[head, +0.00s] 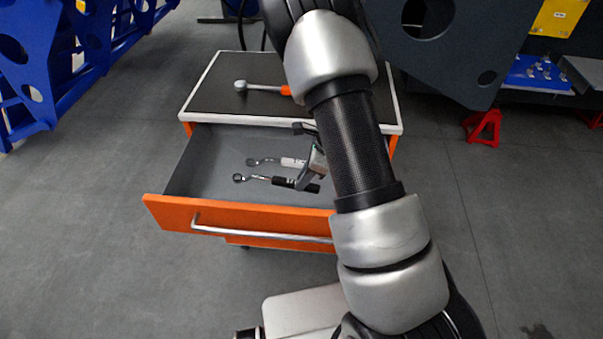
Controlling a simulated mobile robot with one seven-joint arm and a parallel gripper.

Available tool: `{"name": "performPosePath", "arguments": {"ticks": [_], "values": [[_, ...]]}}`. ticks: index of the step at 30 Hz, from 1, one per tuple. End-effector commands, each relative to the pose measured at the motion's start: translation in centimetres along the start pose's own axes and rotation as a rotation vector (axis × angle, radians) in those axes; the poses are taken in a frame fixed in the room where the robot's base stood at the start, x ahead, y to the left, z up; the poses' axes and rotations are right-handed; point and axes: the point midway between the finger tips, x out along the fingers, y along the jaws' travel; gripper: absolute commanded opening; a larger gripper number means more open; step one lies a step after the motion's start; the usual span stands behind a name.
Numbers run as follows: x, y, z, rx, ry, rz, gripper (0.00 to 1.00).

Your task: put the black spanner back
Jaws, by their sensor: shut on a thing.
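The black spanner (281,181) has a black handle and a silver shaft with a ring end pointing left. It shows within the outline of the open drawer (205,165) of the orange cabinet. My gripper (304,182) comes in from the right and is shut on its black handle. I cannot tell whether the spanner touches the drawer floor or is held above it. A similar spanner with a white handle (292,162) lies just behind it, its right end partly hidden by my gripper.
A ratchet-like tool with an orange handle (286,90) lies on the cabinet's dark top (215,100). My arm covers the right part of the drawer. A blue frame (35,80) stands at the left, a dark grey chassis plate (465,50) at the upper right, with a red stand (484,127) below it.

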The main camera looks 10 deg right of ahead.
Motion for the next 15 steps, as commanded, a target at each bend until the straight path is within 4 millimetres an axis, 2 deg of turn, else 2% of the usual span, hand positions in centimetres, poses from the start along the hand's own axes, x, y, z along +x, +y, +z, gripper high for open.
{"name": "performPosePath", "arguments": {"ticks": [11,15], "values": [[-0.5,-0.1,0.1,-0.001,-0.002,-0.004,0.0],[0.6,0.0,-0.3,-0.001,-0.001,-0.003,0.0]]}}
